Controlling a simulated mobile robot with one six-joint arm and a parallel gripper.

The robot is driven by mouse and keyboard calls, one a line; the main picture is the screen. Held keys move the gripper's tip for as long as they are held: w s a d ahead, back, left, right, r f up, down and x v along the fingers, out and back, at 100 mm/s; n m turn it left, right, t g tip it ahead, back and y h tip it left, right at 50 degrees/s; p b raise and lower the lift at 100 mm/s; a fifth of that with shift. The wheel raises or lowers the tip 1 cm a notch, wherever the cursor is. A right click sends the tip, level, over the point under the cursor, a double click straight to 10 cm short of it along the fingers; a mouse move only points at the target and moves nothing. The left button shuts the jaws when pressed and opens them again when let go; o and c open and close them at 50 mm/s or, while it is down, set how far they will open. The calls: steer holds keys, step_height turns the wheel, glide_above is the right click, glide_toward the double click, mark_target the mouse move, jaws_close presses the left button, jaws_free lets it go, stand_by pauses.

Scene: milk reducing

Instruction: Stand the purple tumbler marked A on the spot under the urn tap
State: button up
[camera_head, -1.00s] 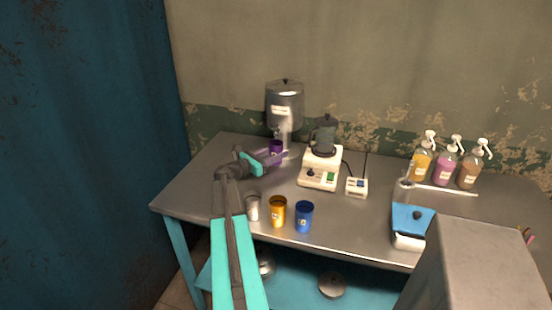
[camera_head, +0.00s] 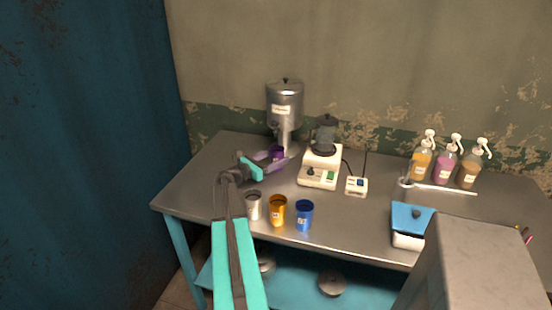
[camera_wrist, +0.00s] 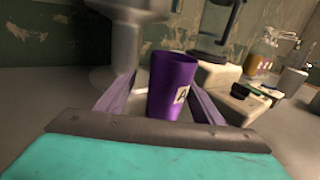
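The purple tumbler (camera_head: 277,152) stands upright at the foot of the urn (camera_head: 285,101), close below its tap (camera_head: 275,127). In the wrist view the tumbler (camera_wrist: 170,85) shows its A label on the right side. My gripper (camera_head: 283,159) is around the tumbler, one finger on each side. In the wrist view my gripper (camera_wrist: 163,98) looks open, with a gap between the left finger and the tumbler; the right finger is close to it or touching. The spot under the tap is hidden by the tumbler and fingers.
A white machine with a dark jug (camera_head: 320,165) stands right of the urn, beside a small box (camera_head: 356,187). Silver (camera_head: 253,206), orange (camera_head: 278,212) and blue (camera_head: 304,216) tumblers stand at the front. Pump bottles (camera_head: 446,165) and a blue-lidded box (camera_head: 410,226) are to the right.

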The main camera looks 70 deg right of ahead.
steer(key=shift+a+r, duration=0.1)
steer(key=shift+r, duration=0.05)
steer(key=b+v, duration=0.2)
steer(key=v, duration=0.8)
steer(key=shift+w+a, duration=0.1)
steer(key=shift+a, duration=0.05)
steer(key=shift+v, duration=0.75)
